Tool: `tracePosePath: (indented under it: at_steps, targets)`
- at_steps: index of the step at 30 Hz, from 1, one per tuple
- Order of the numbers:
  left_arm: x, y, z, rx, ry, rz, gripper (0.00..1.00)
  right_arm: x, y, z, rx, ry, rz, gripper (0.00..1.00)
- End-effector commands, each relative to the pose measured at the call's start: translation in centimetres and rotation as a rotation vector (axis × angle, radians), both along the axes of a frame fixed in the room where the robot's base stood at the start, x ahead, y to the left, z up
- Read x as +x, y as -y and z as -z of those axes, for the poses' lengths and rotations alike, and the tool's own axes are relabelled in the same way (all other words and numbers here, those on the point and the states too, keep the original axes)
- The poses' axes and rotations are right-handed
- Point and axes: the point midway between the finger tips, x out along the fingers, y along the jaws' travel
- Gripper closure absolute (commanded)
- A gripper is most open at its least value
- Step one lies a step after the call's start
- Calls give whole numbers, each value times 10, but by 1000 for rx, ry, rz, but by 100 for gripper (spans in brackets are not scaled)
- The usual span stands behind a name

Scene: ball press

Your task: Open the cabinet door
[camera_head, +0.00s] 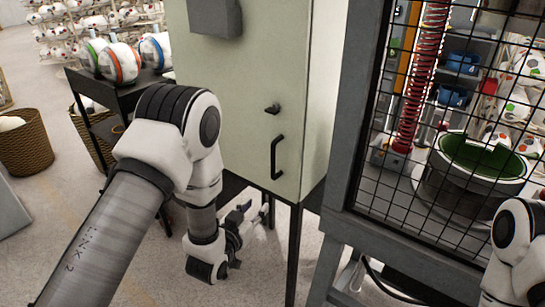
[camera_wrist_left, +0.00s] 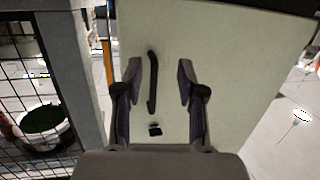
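The pale green cabinet (camera_head: 225,100) stands upright on dark legs, and its front door looks shut. A black bar handle (camera_head: 277,157) is on the door's right side, with a small black knob (camera_head: 272,108) above it. My left gripper (camera_head: 252,212) is below and left of the handle, in front of the cabinet's lower edge. In the left wrist view, my left gripper (camera_wrist_left: 160,78) is open and the handle (camera_wrist_left: 152,82) appears between its fingers, apart from them. The knob (camera_wrist_left: 155,129) also shows there. My right gripper is out of view; part of my right arm shows.
A grey-framed mesh cage (camera_head: 350,150) stands right of the cabinet, holding a green-lined black bowl (camera_head: 475,165) and a red spring (camera_head: 420,75). A black cart (camera_head: 115,90) with balls and a wicker basket (camera_head: 25,145) stand at left. Floor before the cabinet is open.

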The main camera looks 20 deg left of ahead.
Motion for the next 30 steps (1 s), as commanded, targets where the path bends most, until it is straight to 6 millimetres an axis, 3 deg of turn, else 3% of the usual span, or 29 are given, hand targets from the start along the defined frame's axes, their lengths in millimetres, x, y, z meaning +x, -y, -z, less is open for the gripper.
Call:
tracePosePath:
  at_steps: [1,3,6,18,28,30]
  targets:
    - [17,5,-39,3,88,14,61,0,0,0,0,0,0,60]
    - [28,9,-72,8,149,21,61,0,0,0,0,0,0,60]
    - [34,10,-89,9,175,22,61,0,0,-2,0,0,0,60]
    - [98,19,-89,9,171,21,61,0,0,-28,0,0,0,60]
    - [107,20,-85,10,168,20,61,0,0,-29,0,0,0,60]
    - [107,20,-85,10,168,20,85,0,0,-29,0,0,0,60]
